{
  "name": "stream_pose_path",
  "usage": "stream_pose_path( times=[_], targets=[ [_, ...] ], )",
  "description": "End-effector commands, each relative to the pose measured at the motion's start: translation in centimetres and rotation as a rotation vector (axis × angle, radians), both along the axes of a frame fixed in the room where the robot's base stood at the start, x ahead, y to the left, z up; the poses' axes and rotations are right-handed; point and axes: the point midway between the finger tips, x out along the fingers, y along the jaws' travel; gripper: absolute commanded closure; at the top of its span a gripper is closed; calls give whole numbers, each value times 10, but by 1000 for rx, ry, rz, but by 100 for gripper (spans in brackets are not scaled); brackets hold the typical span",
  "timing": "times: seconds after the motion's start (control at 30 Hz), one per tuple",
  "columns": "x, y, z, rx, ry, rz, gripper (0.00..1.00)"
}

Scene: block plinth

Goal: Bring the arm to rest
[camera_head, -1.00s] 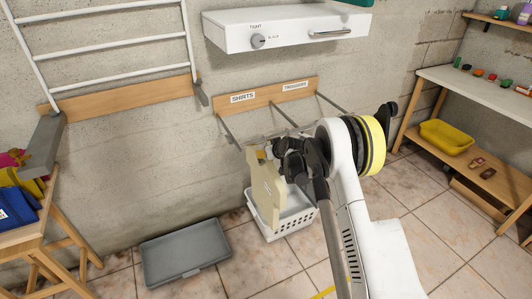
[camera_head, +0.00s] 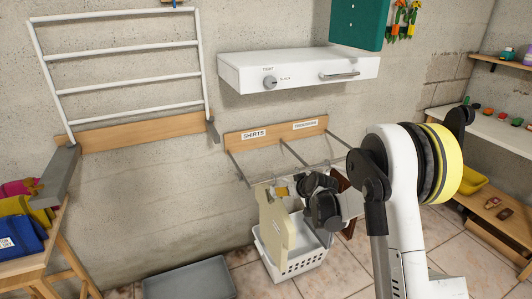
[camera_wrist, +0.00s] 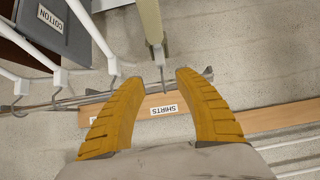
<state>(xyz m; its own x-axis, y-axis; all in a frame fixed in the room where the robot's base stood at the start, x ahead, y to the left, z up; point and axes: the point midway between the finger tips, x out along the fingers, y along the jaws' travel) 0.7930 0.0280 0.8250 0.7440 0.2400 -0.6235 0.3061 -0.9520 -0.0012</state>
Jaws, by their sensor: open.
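My gripper (camera_wrist: 159,88) is open, with its two yellow fingers apart and nothing held between them. In the head view my gripper (camera_head: 282,191) is small and partly hidden by the dark wrist. It is close to the wall rack marked SHIRTS. A cream hanging piece (camera_head: 275,227) is just below and beside it. In the wrist view the cream piece (camera_wrist: 152,20) and its thin hook are ahead of the fingertips, apart from them. The SHIRTS label (camera_wrist: 164,109) shows between the fingers.
The wooden rack board (camera_head: 275,133) has metal rods sticking out near my arm. A white basket (camera_head: 290,266) stands below the cream piece. A grey tray (camera_head: 190,280) lies on the floor. A white control box (camera_head: 300,70) is above. Bare wall lies left of the rack.

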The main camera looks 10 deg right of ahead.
Motion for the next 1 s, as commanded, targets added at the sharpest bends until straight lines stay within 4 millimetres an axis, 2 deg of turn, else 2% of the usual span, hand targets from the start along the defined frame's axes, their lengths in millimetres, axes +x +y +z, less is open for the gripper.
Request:
stream_pose_path(
  times=[0.07, 0.17, 0.27, 0.4, 0.47, 0.6, 0.8, 1.0],
  targets=[
    [-5, 0, 10, -1, 6, -3, 60],
    [-22, 1, 37, -1, 24, -14, 60],
    [-51, 1, 75, -2, 51, -34, 60],
    [-106, 0, 124, -5, 96, -70, 60],
    [-133, -1, 141, -8, 114, -87, 60],
    [-197, -4, 171, -14, 153, -128, 60],
    [-294, -11, 188, -24, 207, -192, 60],
    [-380, -20, 178, -36, 249, -258, 60]
  ],
)
